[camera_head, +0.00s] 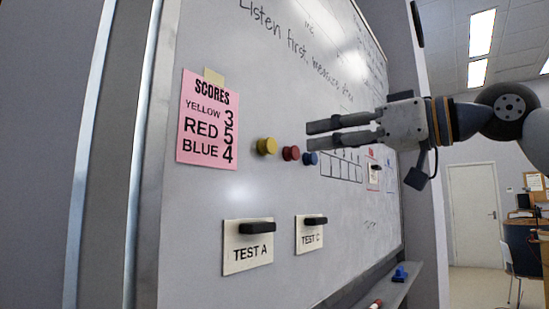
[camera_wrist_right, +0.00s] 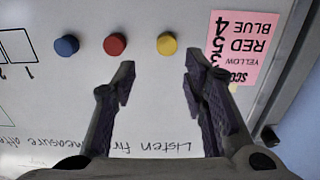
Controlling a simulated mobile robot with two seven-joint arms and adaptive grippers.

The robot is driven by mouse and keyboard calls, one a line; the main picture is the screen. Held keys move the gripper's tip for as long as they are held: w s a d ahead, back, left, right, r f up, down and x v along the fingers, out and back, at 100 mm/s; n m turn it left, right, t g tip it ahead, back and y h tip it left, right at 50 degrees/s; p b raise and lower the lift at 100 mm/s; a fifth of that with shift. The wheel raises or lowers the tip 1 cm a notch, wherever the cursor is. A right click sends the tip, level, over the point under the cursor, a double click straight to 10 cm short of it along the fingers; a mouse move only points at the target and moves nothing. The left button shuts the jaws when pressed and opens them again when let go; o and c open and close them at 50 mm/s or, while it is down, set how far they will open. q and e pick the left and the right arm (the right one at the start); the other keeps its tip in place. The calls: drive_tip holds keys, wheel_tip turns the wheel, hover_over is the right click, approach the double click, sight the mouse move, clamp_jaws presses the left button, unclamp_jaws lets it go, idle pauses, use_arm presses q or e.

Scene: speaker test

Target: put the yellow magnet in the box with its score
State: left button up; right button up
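The yellow magnet (camera_head: 267,146) is on the whiteboard, just right of the pink score sheet (camera_head: 207,120), which reads yellow 3, red 5, blue 4. A row of drawn boxes (camera_head: 341,166) lies right of the magnets; its numbers are too small to read in the head view. My right gripper (camera_head: 309,137) is open and empty in front of the board, its fingers pointing left. In the right wrist view the yellow magnet (camera_wrist_right: 166,43) shows beyond the gap between the open fingertips (camera_wrist_right: 159,70), apart from them. My left gripper is not in view.
A red magnet (camera_head: 291,153) and a blue magnet (camera_head: 311,158) sit beside the yellow one. Below, cards TEST A (camera_head: 247,246) and TEST C (camera_head: 310,234) hang under black clips or magnets. A tray (camera_head: 395,287) runs along the board's lower edge.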

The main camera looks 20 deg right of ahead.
sight(273, 146)
drive_tip(key=w+a+b, duration=0.1)
drive_tip(key=w, duration=0.1)
drive_tip(key=w+a+f+b, duration=0.1)
drive_tip(key=w+a+b, duration=0.1)
drive_tip(key=shift+a, duration=0.2)
drive_tip(key=shift+w+a+r, duration=0.1)
drive_tip(key=shift+w+a, duration=0.25)
drive_tip(key=shift+w, duration=0.3)
drive_tip(key=shift+w+a+r+p, duration=0.45)
drive_tip(key=shift+w+a+r, duration=0.15)
drive_tip(key=shift+r, duration=0.2)
drive_tip(key=shift+w+a, duration=0.1)
drive_tip(key=shift+w, duration=0.1)
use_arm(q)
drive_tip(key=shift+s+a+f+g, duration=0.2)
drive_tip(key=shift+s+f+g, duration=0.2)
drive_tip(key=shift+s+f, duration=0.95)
use_arm(e)
drive_tip(key=shift+w+a+f, duration=0.1)
drive_tip(key=shift+w+f, duration=0.2)
drive_tip(key=shift+w, duration=0.15)
